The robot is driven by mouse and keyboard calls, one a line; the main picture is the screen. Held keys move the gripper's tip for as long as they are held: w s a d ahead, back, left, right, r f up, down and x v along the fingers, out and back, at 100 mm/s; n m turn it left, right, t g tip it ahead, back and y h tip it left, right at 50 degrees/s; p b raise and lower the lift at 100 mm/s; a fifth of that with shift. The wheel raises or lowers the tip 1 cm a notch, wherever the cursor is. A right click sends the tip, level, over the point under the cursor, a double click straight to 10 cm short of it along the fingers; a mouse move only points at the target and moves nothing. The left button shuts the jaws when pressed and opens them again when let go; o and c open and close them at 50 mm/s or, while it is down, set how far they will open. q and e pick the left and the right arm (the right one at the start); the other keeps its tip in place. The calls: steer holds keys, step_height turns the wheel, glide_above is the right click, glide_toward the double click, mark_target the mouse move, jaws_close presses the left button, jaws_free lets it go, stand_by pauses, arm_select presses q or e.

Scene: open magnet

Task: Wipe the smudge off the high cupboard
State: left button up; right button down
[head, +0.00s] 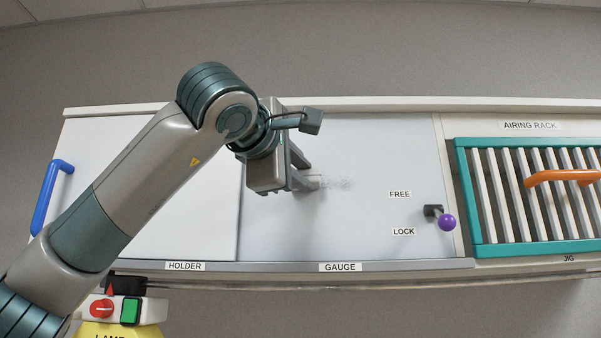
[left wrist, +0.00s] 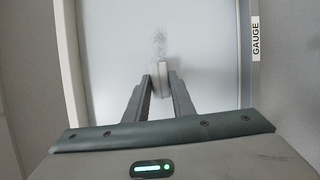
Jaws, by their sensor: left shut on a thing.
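The high cupboard (head: 370,225) has pale grey door panels. A faint grey smudge (head: 340,183) shows on its middle panel, just right of my gripper; it also shows in the left wrist view (left wrist: 159,44), directly ahead of the fingertips. My left gripper (head: 306,182) is shut on a small white pad (head: 315,181), which shows between the fingers in the left wrist view (left wrist: 159,75). The pad is at or very close to the panel; I cannot tell if it touches. Part of the smudge may be hidden behind it. My right gripper is not in view.
A purple-knobbed lever (head: 446,221) sits right of the smudge between FREE and LOCK labels. A teal airing rack (head: 463,200) with an orange handle (head: 560,177) is farther right. A blue handle (head: 50,195) is at left. A control box (head: 150,311) stands below.

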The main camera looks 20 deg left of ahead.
arm_select(q)
steer(key=shift+d, duration=0.1)
steer(key=shift+w+d, duration=0.3)
steer(key=shift+d, duration=0.6)
steer(key=shift+w+d, duration=0.25)
steer(key=shift+d, duration=0.6)
steer(key=shift+w+d, duration=0.3)
steer(key=shift+d, duration=0.6)
steer(key=shift+w+d, duration=0.25)
steer(key=shift+d, duration=0.65)
steer(key=shift+d, duration=0.1)
steer(key=d, duration=0.1)
steer(key=w+d, duration=0.1)
steer(key=d, duration=0.1)
steer(key=shift+d+p, duration=0.25)
steer(key=shift+p, duration=0.15)
steer(key=shift+s+f, duration=0.1)
